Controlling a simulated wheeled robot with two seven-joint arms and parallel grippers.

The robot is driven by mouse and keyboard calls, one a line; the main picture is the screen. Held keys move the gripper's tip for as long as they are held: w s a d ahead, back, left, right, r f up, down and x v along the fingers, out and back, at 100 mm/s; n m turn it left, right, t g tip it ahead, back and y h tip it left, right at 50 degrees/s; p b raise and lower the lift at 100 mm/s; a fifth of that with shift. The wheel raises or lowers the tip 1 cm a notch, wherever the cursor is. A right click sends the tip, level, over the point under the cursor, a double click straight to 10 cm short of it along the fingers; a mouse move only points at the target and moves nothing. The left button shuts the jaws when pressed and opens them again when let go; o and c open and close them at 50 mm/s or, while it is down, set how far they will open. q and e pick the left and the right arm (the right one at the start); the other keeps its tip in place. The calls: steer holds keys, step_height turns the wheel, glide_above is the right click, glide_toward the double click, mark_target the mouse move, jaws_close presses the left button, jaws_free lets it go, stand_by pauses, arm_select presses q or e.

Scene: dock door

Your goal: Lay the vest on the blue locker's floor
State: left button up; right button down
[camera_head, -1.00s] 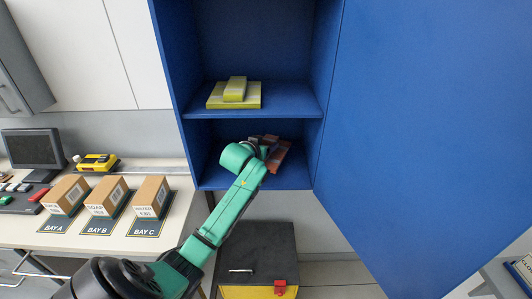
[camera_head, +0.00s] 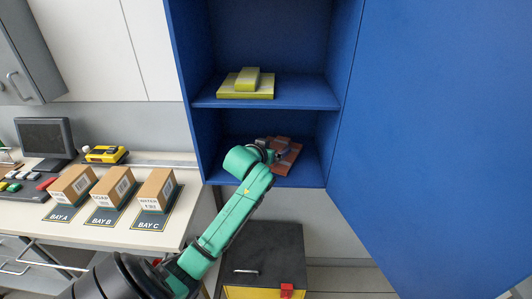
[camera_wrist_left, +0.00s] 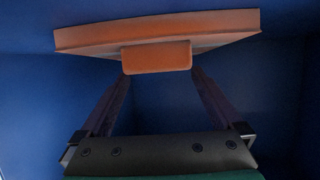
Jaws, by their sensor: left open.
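The orange-red folded vest (camera_head: 286,158) lies on the floor of the lower compartment of the blue locker (camera_head: 310,176). In the left wrist view the vest (camera_wrist_left: 220,28) shows as a flat slab with a smaller block on it. My left gripper (camera_head: 270,148) reaches into that compartment, just left of the vest and partly covering it. In the left wrist view the open fingers (camera_wrist_left: 160,82) point at the block, one to each side; whether they touch it I cannot tell. My right gripper is not in view.
A folded yellow-green vest (camera_head: 246,84) lies on the shelf above (camera_head: 310,98). The blue door (camera_head: 440,130) stands open at right. A dark box (camera_head: 262,245) sits below. A counter at left holds several cartons (camera_head: 113,187) and a monitor (camera_head: 43,138).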

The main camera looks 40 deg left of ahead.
arm_select(q)
steer(key=b+v, duration=0.1)
steer(key=v, duration=0.8)
steer(key=shift+s+d+b, duration=0.1)
steer(key=shift+s+b, duration=0.1)
steer(key=shift+b, duration=0.15)
